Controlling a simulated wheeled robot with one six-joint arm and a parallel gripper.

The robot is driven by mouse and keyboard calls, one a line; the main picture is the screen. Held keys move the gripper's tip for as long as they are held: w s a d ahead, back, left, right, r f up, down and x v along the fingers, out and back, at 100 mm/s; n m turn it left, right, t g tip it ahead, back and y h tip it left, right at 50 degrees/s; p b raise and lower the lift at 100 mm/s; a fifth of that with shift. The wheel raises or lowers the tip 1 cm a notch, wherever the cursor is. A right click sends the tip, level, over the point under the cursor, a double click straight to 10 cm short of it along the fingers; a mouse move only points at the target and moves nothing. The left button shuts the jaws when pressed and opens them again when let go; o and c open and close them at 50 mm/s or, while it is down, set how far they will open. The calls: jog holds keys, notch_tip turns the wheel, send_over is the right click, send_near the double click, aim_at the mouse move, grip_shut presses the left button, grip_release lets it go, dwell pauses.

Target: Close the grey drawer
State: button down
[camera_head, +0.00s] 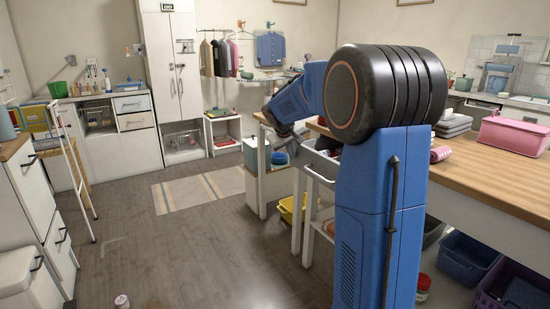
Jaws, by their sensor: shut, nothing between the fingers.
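The grey drawer (322,162) sticks out from under the wooden-topped table, just left of my blue arm column. Its bar handle (319,177) is on the front face that points left. Dark and reddish items show inside, and my arm hides the drawer's right part. My gripper (284,141) is small and dark at the end of my arm, above and left of the drawer. It is shut and looks empty. Whether it touches the drawer edge cannot be told.
The wooden table (490,185) carries a pink box (509,135) and folded grey towels (453,125). Bins (467,258) stand beneath it. The floor around the striped rug (199,189) is open.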

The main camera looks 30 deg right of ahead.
aim_at(324, 144)
jog(key=d, duration=1.5)
jog(key=shift+w+d, duration=0.25)
jog(key=shift+d, duration=0.5)
jog(key=shift+d+r, duration=0.1)
